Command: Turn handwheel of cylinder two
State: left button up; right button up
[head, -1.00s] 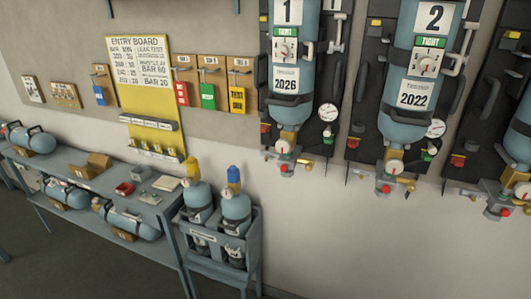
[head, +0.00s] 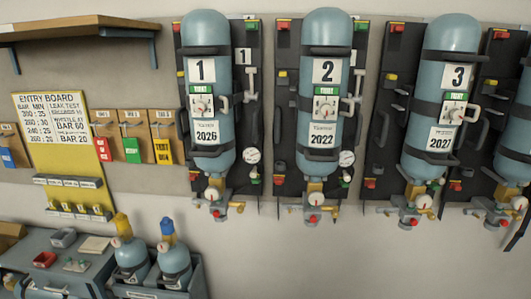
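Cylinder two (head: 319,80) hangs upright on its dark backplate in the middle of the head view, a blue-grey bottle with a "2" label and a lower label reading 2022. A green tag and a white dial plate (head: 325,107) sit on its front. At its bottom are a brass valve (head: 314,186), a small round gauge (head: 316,198) and a red round part (head: 313,219); I cannot tell which part is the handwheel. A larger gauge (head: 346,158) is at its right. Neither of my grippers shows in this view.
Cylinder one (head: 206,75) hangs to the left and cylinder three (head: 447,70) to the right, with another bottle at the right edge. A yellow entry board (head: 70,150), a wooden shelf (head: 75,27) and a grey bench (head: 30,260) are left. The wall below the cylinders is clear.

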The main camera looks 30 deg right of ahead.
aim_at(316, 197)
jog(key=z, duration=1.25)
